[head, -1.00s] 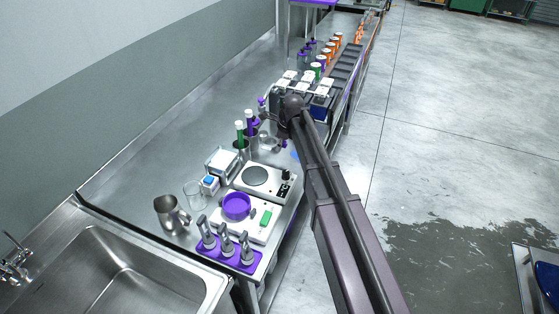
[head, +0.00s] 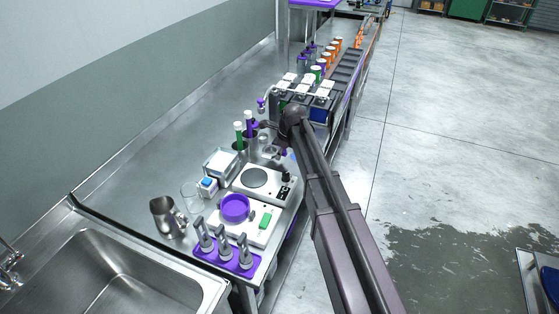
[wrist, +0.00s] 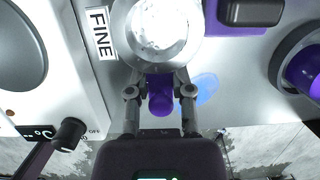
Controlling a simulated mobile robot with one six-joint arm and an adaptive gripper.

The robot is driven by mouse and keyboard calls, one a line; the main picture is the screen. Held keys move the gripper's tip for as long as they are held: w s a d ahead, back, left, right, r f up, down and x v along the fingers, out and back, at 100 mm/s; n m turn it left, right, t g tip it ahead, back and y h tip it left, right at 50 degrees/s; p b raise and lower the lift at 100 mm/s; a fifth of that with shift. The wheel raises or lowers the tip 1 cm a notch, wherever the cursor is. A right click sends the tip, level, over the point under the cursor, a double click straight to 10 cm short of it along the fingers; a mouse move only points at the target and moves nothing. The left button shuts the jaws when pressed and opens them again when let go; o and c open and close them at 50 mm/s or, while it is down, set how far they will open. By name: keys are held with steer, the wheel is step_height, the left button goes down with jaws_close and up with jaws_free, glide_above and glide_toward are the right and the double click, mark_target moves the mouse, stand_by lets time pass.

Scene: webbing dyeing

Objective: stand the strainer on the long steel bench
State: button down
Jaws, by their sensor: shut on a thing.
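The strainer (wrist: 158,28) is a round metal cup with a pale, speckled inside and a short purple handle (wrist: 160,95). In the wrist view my gripper (wrist: 160,82) is shut on that handle, with a finger on each side. The cup is at the top centre, cut off by the frame edge. In the head view the strainer (head: 269,151) is small, beyond the hot plate. The long steel bench (head: 205,130) runs along the wall. I cannot tell whether the strainer's base touches the bench.
A FINE label (wrist: 101,33) lies just left of the strainer, and a blue spot (wrist: 202,88) at its lower right. The hot plate (head: 262,182) is nearer. Tubes with green and purple (head: 245,135) stand to the left. Dark vats (head: 316,105) are beyond. Bench by the wall is clear.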

steer(key=shift+f+b, duration=0.7)
steer(key=shift+f, duration=0.3)
steer(key=shift+f, duration=0.15)
steer(key=c, duration=0.5)
jaws_free()
steer(key=p+v, duration=1.1)
steer(key=v, duration=0.1)
steer(key=shift+p, duration=0.35)
steer(key=shift+r, duration=0.25)
steer(key=shift+s, duration=0.1)
